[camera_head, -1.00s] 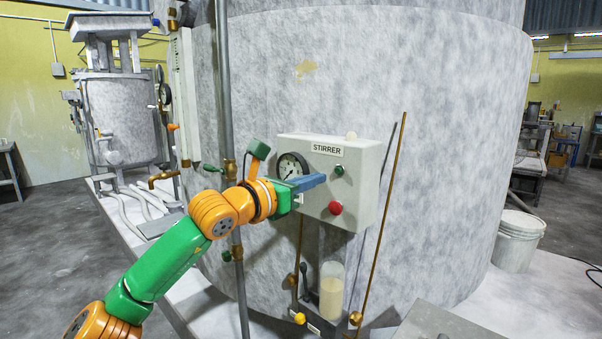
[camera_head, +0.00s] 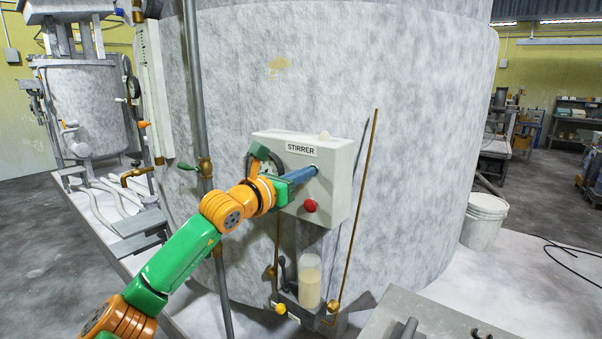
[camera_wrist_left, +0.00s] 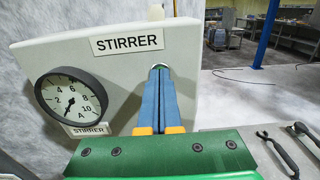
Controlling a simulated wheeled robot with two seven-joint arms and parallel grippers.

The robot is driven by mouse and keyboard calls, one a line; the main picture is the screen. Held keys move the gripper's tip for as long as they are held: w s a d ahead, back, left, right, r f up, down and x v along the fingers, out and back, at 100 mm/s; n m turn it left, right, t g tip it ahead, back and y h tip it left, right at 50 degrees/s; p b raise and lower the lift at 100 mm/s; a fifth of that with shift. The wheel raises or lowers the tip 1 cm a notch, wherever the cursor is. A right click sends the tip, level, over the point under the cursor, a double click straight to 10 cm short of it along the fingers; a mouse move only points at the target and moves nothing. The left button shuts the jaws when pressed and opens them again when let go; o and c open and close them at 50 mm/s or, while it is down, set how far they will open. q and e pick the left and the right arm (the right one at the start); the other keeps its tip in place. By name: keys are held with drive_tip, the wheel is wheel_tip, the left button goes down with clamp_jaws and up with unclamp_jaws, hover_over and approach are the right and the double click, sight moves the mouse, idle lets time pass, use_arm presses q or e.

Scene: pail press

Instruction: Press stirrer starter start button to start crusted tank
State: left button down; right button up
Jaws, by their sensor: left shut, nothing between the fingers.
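The stirrer starter box (camera_head: 335,170) is a pale box labelled STIRRER on the front of the big crusted tank (camera_head: 340,70). A red button (camera_head: 310,206) shows low on its face. My left gripper (camera_head: 315,169) is shut and empty, its blue fingers pointing at the upper right of the box face. In the left wrist view the fingertips (camera_wrist_left: 160,68) cover the middle of the green start button (camera_wrist_left: 161,66), whose edge shows around them. They look at or very close to it; I cannot tell contact for certain. My right gripper is not in view.
A dial gauge (camera_wrist_left: 70,101) sits on the box left of the fingers. A vertical pipe (camera_head: 196,90) and a brass rod (camera_head: 355,210) flank the box. A clear cup of cream liquid (camera_head: 310,282) stands below. A white bucket (camera_head: 484,222) stands at right.

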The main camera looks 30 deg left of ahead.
use_arm(q)
drive_tip(key=s+b, duration=0.5)
drive_tip(key=shift+s+a, duration=0.15)
drive_tip(key=shift+a, duration=0.05)
idle(0.5)
